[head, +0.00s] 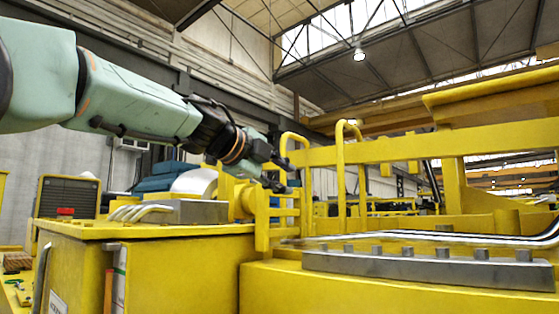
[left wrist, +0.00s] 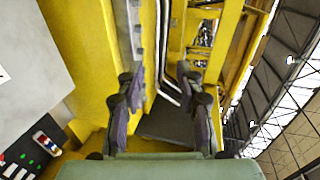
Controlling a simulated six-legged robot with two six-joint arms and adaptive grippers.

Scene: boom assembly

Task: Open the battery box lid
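My left gripper (head: 281,173) reaches in from the upper left, near the yellow handrail (head: 341,170) in the middle of the head view. Its two fingers are apart with nothing between them. In the left wrist view the open left gripper (left wrist: 160,98) points over yellow structure. A yellow box (head: 185,272) with a flat top stands at lower left in the head view, below and left of the gripper. I cannot tell for certain whether this is the battery box, or which surface is its lid. My right gripper is not in view.
A grey bolted plate (head: 430,268) lies on the yellow body at right, with pale hoses (head: 470,238) behind it. A dark grilled unit (head: 68,197) stands at left. The wrist view shows a panel with coloured buttons (left wrist: 35,152) at lower left and a dark plate (left wrist: 168,124) beyond the fingers.

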